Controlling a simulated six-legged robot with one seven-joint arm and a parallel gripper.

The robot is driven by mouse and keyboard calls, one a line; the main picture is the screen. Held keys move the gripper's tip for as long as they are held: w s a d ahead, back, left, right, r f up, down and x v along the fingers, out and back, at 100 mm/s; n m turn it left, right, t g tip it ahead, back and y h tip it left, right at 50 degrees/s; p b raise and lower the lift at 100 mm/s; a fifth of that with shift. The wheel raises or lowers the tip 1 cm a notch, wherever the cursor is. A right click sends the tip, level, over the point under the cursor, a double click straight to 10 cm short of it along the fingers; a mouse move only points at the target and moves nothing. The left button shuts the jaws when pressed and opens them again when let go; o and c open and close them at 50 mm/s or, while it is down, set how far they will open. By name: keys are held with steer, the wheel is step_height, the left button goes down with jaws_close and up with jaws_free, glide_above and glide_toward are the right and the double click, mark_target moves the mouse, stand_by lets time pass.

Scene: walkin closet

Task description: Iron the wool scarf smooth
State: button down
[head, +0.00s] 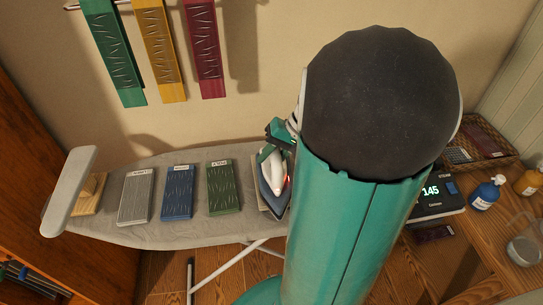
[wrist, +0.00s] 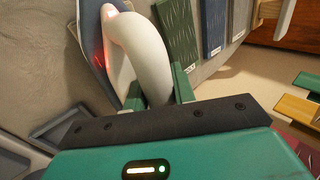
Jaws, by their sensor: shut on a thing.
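My arm hides part of the iron in the head view. Grey (head: 135,196), blue (head: 177,192) and green (head: 224,187) textile pieces lie in a row on the board, left of the iron. Each has a small label at its far end, too small to read surely. The blue and green ones show crease marks. I cannot tell which is wool.
The grey ironing board (head: 195,234) has a raised pale end piece (head: 70,190) and a wooden block (head: 90,194). Green, yellow and red scarves (head: 205,50) hang behind. At right, a device (head: 437,200) reads 145, near bottles (head: 487,194) and a basket (head: 497,158).

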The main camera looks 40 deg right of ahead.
stand_by(0.6)
steer(key=shift+r, duration=3.05)
steer(key=shift+f, duration=0.15)
steer(key=shift+f, duration=2.35)
steer(key=shift+f, duration=0.5)
steer(key=shift+r, duration=3)
